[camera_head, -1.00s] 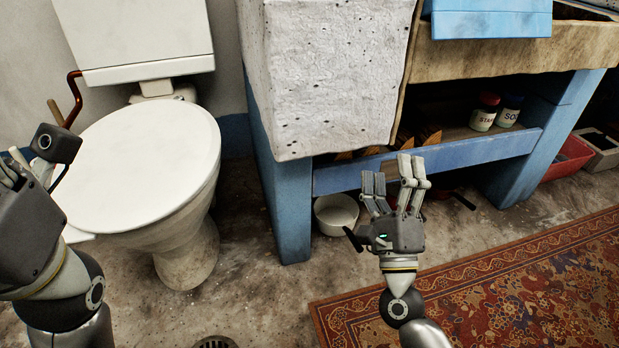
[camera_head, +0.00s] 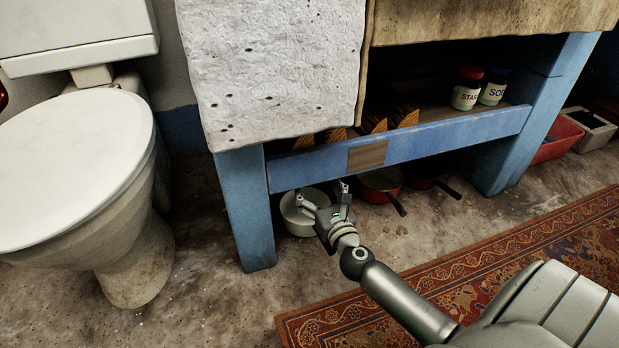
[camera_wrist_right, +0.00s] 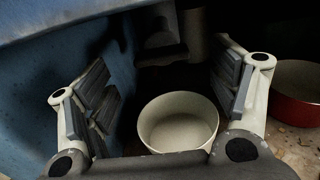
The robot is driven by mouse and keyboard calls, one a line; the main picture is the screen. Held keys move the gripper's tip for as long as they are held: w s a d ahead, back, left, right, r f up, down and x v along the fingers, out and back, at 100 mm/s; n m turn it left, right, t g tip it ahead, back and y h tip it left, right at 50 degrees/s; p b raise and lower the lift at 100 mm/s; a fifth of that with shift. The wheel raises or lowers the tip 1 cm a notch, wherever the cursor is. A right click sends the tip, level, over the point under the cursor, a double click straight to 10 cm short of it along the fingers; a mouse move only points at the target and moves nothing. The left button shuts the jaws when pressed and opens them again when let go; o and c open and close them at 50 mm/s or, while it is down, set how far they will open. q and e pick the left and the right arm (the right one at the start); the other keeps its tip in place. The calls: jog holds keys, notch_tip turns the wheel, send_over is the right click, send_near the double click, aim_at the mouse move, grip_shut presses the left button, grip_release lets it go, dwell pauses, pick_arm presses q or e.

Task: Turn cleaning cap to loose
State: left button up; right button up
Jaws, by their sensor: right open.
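A dim grey pipe-like fitting (camera_wrist_right: 163,42) hangs in the shadow beneath the trough, at the top middle of the right wrist view. It may carry the cleaning cap, but I cannot make out a cap clearly. My right gripper (camera_head: 322,192) is low in front of the blue frame's rail. In the right wrist view its two fingers (camera_wrist_right: 165,92) are spread wide with nothing between them touching. A white bowl (camera_wrist_right: 179,122) stands on the floor ahead and below; it also shows in the head view (camera_head: 292,217). My left gripper is out of view.
The blue rail (camera_head: 430,140) crosses above my right gripper, and a blue leg (camera_head: 243,205) stands to its left. Red pans (camera_head: 378,184) sit on the floor to the right. A toilet (camera_head: 75,170) is at far left, a patterned rug (camera_head: 540,255) at right.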

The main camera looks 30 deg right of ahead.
jog(key=shift+b+x, duration=0.4)
jog(key=shift+x, duration=2.15)
jog(key=shift+c, duration=0.5)
jog(key=c, duration=0.9)
